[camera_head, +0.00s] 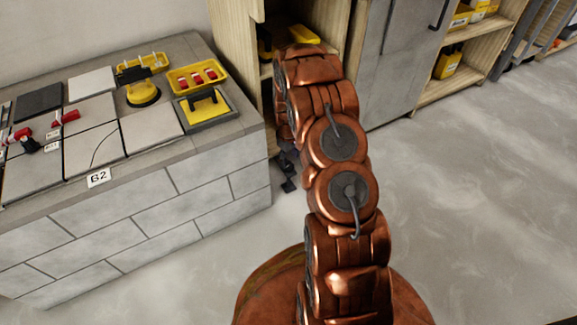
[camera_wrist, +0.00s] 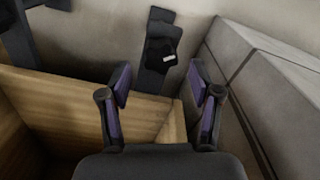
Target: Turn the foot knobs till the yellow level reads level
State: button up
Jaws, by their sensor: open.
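I cannot make out a yellow level or any foot knobs for certain in either view. In the wrist view my gripper (camera_wrist: 160,84) is open, with nothing between its two fingers. In the head view a dark part of my gripper (camera_head: 288,178) shows low beside the right end of the block counter, partly hidden by my copper arm. On the counter lie grey tiles (camera_head: 93,148) with red-handled pieces (camera_head: 66,117) on them, small at this range. A yellow-and-black suction-cup tool (camera_head: 143,93) sits behind the front tiles.
A yellow tray (camera_head: 196,75) with red pieces and a yellow-faced float (camera_head: 205,109) are at the counter's right end. A wooden cabinet (camera_head: 236,45) stands behind my arm. The wrist view shows a wooden panel (camera_wrist: 60,105) and block wall (camera_wrist: 265,85). Open floor (camera_head: 480,190) lies right.

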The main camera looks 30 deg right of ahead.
aim_at(289, 164)
jog(key=shift+f+b, duration=0.5)
jog(key=shift+f, duration=1.1)
jog(key=shift+r, duration=0.1)
jog(key=c, duration=1.1)
